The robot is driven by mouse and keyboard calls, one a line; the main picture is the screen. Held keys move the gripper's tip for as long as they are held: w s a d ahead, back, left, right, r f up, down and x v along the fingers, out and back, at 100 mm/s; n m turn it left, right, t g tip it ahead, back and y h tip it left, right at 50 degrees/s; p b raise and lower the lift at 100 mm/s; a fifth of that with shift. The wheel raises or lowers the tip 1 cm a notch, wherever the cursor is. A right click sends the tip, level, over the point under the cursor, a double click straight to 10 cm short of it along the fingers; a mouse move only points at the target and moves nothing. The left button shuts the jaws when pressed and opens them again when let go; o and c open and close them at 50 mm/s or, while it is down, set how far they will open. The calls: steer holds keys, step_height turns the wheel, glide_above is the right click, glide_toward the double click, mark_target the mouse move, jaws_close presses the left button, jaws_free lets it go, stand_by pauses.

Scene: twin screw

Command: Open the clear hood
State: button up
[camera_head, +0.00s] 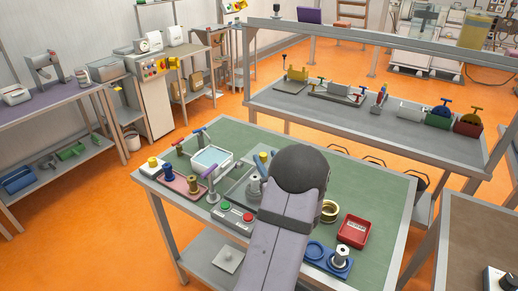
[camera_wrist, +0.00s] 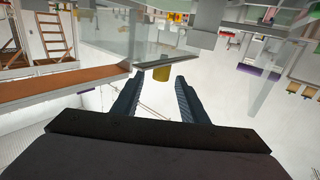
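The clear hood (camera_head: 237,188) appears in the head view as a see-through, grey-edged box on the green bench, just left of my arm. My arm hides its right part, and it looks closed, though I cannot be sure. In the wrist view a clear pane (camera_wrist: 115,38), probably the hood's, is ahead of the fingers with a dark edge along its bottom. My gripper (camera_wrist: 161,76) is open, its two dark blue fingers apart. A yellow cylindrical piece (camera_wrist: 161,73) shows between and beyond the fingertips; contact cannot be told. My arm mostly hides the gripper in the head view.
A control box (camera_head: 237,216) with red and green buttons stands in front of the hood. A clear tray (camera_head: 211,159) and a pink plate with posts (camera_head: 181,183) are left. A red bin (camera_head: 354,231), a brass ring (camera_head: 329,211) and a blue fixture (camera_head: 318,253) are right.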

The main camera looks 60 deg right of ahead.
mark_target(259, 148)
steer(key=shift+w+d, duration=0.2)
steer(key=shift+w, duration=0.15)
steer(key=shift+p+x, duration=1.5)
steer(key=shift+x, duration=1.7)
